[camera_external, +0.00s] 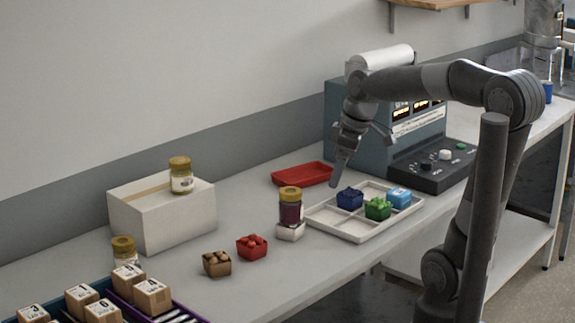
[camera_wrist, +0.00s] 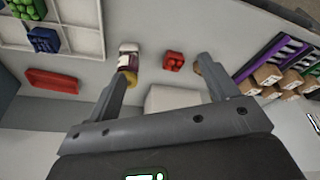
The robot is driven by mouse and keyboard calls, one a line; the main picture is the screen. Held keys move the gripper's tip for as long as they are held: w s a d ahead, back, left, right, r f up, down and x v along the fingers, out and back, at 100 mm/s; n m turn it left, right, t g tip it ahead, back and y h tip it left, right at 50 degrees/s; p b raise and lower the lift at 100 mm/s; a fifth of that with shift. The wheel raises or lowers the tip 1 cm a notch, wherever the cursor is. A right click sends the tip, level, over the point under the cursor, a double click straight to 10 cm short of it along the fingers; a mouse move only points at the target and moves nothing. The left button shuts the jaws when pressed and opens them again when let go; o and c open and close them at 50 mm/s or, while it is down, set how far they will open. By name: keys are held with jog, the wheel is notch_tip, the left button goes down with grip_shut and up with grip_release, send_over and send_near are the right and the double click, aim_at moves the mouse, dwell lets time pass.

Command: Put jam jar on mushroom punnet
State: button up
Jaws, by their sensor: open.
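The jam jar (camera_external: 291,212), dark with a gold lid, stands upright on a small white block (camera_external: 291,232) at the tray's left end. In the wrist view the jar (camera_wrist: 126,61) shows beside the tip of the left finger. The mushroom punnet (camera_external: 217,264), small and brown with pale mushrooms, sits on the table to the left of the red punnet. In the wrist view the mushroom punnet (camera_wrist: 197,69) is mostly hidden behind the right finger. My gripper (camera_external: 364,163) is open and empty, above and to the right of the jar, apart from it.
A red punnet (camera_external: 252,247) sits between jar and mushroom punnet. A divided tray (camera_external: 345,234) holds blue and green punnets. A red tray (camera_external: 301,174) lies behind. A white carton (camera_external: 150,222) bears a pale jar (camera_external: 181,178); another jar (camera_external: 124,250) and small boxes stand front left.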

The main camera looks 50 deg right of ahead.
jog(key=s+a+f+m+t+h, duration=0.1)
jog(key=s+m+t, duration=0.1)
jog(key=s+m, duration=0.3)
jog(key=s, duration=0.4)
jog(key=shift+s+a+f+m+t, duration=0.15)
jog(key=shift+s+f+m+t, duration=0.15)
jog(key=shift+m, duration=0.1)
